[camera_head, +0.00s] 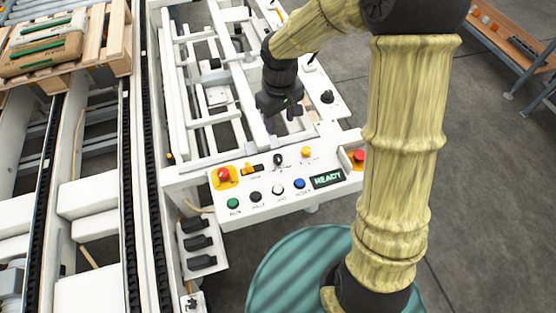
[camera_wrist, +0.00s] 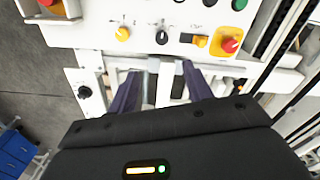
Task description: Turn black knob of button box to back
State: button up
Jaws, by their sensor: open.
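The white button box (camera_head: 245,212) stands in the middle of the head view. Its black knob (camera_head: 278,158) sits on the panel's upper row, between an orange lever switch (camera_head: 251,169) and a yellow knob (camera_head: 306,152). In the wrist view the black knob (camera_wrist: 162,37) shows near the top, ahead of the fingertips and roughly centred between them. My gripper (camera_head: 283,117) hangs past the panel's far edge, over the white frame, apart from the knob. Its two dark fingers (camera_wrist: 160,78) are spread, with nothing between them in the wrist view.
Red stop buttons (camera_head: 223,174) (camera_head: 359,156) flank the panel. Green, black, white and blue buttons and a READY display (camera_head: 327,179) line its near side. Another black knob (camera_head: 327,97) is on a side plate. Conveyor rails and a loaded pallet (camera_head: 105,40) lie left.

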aim_at(278, 157)
jog(key=shift+w+a, duration=0.1)
jog(key=shift+a, duration=0.2)
jog(key=shift+f, duration=0.15)
notch_tip(278, 157, down, 17)
jog(key=shift+f+b, duration=0.15)
jog(key=shift+b, duration=0.35)
jog(key=shift+c, duration=0.2)
jog(key=c, duration=0.9)
